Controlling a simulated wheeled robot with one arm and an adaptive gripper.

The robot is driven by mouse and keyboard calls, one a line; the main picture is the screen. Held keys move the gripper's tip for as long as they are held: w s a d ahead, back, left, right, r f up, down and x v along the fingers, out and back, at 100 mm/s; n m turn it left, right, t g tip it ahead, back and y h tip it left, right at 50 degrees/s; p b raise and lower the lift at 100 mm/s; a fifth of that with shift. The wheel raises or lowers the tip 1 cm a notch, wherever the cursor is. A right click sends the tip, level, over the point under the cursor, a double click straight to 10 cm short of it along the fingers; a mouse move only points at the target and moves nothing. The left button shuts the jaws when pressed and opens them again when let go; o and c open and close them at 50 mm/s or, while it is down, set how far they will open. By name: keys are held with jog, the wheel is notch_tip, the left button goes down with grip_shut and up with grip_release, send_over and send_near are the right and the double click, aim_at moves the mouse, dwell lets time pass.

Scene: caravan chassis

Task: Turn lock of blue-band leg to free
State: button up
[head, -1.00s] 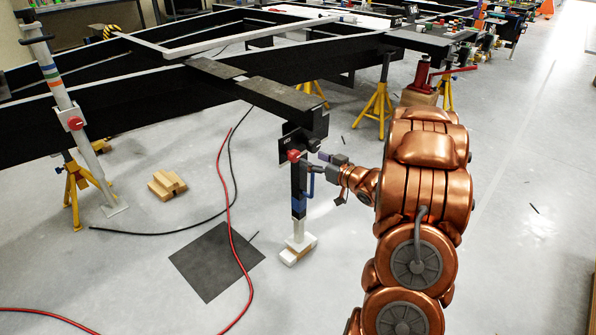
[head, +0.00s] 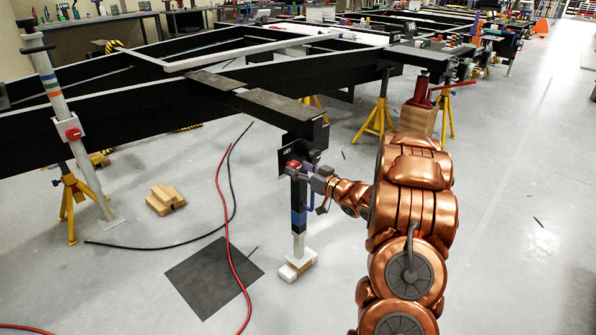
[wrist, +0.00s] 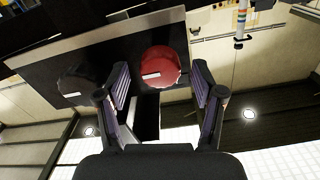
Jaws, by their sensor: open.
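The blue-band leg (head: 298,218) stands upright under the chassis corner, its white foot on a wooden block. Its lock is a red round knob (wrist: 160,67) with a white mark that lies nearly level in the wrist view. In the head view the red knob (head: 293,165) shows near the top of the leg. My gripper (wrist: 158,88) is open, with one finger on each side of the knob's lower part. The knob is ahead of the fingers; I cannot tell whether they touch it. In the head view my gripper (head: 312,178) is at the leg's upper part and partly hides it.
The black chassis beam (head: 275,110) runs above the leg. Another leg with a red knob (head: 72,133) stands at left by a yellow stand (head: 72,200). Wooden blocks (head: 165,199), a dark mat (head: 212,270) and red and black hoses lie on the floor.

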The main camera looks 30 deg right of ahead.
jog(key=shift+w+a, duration=0.1)
jog(key=shift+w, duration=0.15)
jog(key=shift+c, duration=0.3)
jog(key=c, duration=1.1)
